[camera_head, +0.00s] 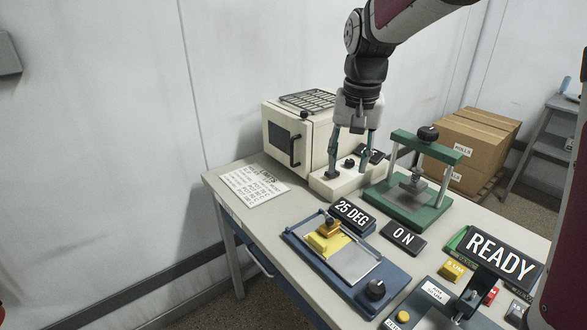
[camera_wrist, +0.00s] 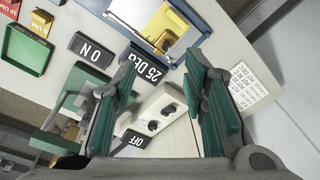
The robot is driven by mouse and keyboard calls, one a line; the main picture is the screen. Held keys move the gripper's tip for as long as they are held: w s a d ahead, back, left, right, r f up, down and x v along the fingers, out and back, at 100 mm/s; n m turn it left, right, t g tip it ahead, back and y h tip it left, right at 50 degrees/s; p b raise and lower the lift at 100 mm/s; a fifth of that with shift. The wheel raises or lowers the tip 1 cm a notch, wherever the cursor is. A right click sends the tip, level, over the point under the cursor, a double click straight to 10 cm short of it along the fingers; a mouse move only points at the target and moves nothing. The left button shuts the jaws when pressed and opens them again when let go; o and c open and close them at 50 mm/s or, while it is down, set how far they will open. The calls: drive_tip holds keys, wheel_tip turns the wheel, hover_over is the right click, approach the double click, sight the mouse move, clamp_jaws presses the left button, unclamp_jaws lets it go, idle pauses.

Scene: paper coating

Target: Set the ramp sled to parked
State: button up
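A yellow block with a brown knob (camera_head: 326,238), which looks like the ramp sled, sits at the upper-left end of a grey plate (camera_head: 353,263) on a blue base (camera_head: 312,262). In the wrist view the yellow block (camera_wrist: 172,22) shows near the top, with its knob toward the gripper. My gripper (camera_head: 351,170) is open and empty, pointing down above the white control box, behind the blue base and apart from the sled. Its two green fingers (camera_wrist: 163,85) stand wide apart in the wrist view. No parked mark is readable.
A black "25 DEG" display (camera_head: 352,216) and an "ON" display (camera_head: 403,237) stand behind the blue base. A green press (camera_head: 412,200) stands right of my gripper, a white oven (camera_head: 292,130) left. A black knob (camera_head: 376,288) is at the base's near corner. A printed sheet (camera_head: 255,185) lies left.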

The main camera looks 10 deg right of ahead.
drive_tip(key=m+g+b, duration=0.1)
drive_tip(key=b, duration=0.1)
approach(330, 220)
wheel_tip(330, 220, down, 9)
drive_tip(key=shift+w+a+r+p, duration=0.1)
drive_tip(key=shift+w+r+p, duration=0.1)
drive_tip(key=shift+p, duration=0.5)
clamp_jaws()
